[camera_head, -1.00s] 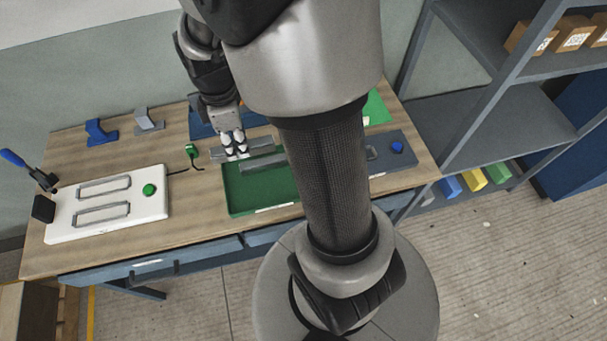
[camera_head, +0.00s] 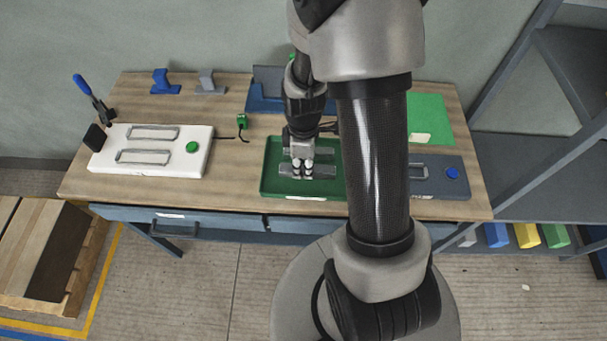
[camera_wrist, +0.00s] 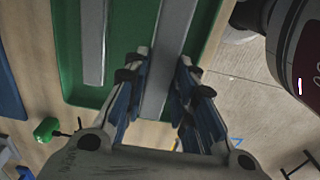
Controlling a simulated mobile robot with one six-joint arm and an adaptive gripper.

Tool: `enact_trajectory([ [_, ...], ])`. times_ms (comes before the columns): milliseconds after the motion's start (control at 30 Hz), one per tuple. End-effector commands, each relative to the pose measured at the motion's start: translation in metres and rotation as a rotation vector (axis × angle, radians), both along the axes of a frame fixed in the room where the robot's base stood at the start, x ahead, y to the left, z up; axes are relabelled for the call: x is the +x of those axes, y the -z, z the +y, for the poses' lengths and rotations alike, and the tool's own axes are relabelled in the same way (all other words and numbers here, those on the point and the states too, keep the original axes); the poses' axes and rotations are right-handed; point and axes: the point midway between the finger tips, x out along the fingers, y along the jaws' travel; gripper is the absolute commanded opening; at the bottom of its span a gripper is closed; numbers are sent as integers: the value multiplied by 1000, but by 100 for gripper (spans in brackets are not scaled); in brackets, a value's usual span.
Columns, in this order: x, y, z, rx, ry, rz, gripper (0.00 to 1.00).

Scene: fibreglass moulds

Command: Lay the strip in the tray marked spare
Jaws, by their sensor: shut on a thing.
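My gripper (camera_head: 302,171) is shut on a grey metal strip (camera_head: 323,172) over the green tray (camera_head: 270,180). In the wrist view the held strip (camera_wrist: 170,55) runs between the two fingers (camera_wrist: 157,90) and overlaps the rim of the green tray (camera_wrist: 68,60). I cannot tell whether it touches the tray floor. A second grey strip (camera_wrist: 93,40) lies in the tray, roughly parallel and apart from the held one. The tray has a white label (camera_head: 305,198) on its front, too small to read. My arm hides the tray's right end in the head view.
A white fixture (camera_head: 165,165) with a green button stands left. A blue tray (camera_head: 258,104) is behind, and a dark panel (camera_head: 440,185) with a blue button and a green mat (camera_head: 428,112) are right. A green part with a black cable (camera_head: 242,122) lies left of the tray.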

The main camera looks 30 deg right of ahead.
Motion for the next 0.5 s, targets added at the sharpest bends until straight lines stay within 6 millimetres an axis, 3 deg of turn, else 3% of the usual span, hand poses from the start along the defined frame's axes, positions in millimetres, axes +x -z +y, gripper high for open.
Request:
enact_trajectory([
  [333, -1, 41, 0, 1, 0, 3, 0],
  [500, 0, 44, 0, 0, 0, -2, 0],
])
